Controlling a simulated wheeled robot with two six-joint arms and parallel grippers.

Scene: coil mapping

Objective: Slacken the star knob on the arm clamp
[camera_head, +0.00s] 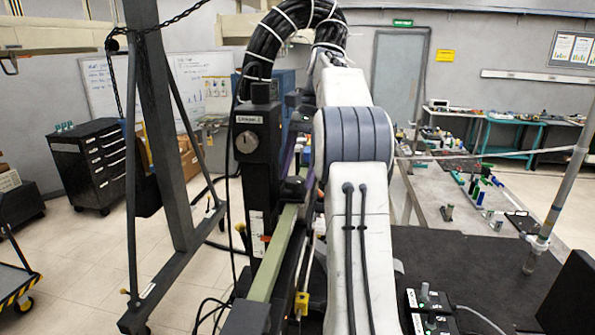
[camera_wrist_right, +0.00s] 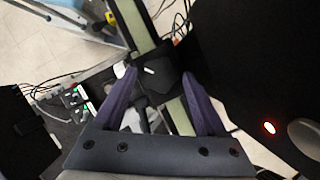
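My right gripper (camera_wrist_right: 159,73) has its two purple fingers spread wide apart in the right wrist view. A black clamp block (camera_wrist_right: 158,78) with a small pale mark sits on a green-grey bar, and shows between and beyond the fingertips. I cannot tell whether the fingers touch it. I cannot make out the star knob's lobes; it may be part of this dark shape. In the head view a purple finger (camera_head: 287,168) shows beside the black upright unit, above the green-grey bar (camera_head: 273,255), and my white arm hides much of the gripper. My left gripper is not in view.
A black upright unit (camera_head: 257,145) with a round lock stands close left of my arm, with thick black cables above. A dark table (camera_head: 460,265) with a small control box (camera_head: 428,310) and a metal pole (camera_head: 565,175) lies right. Loose cables hang low beside the bar.

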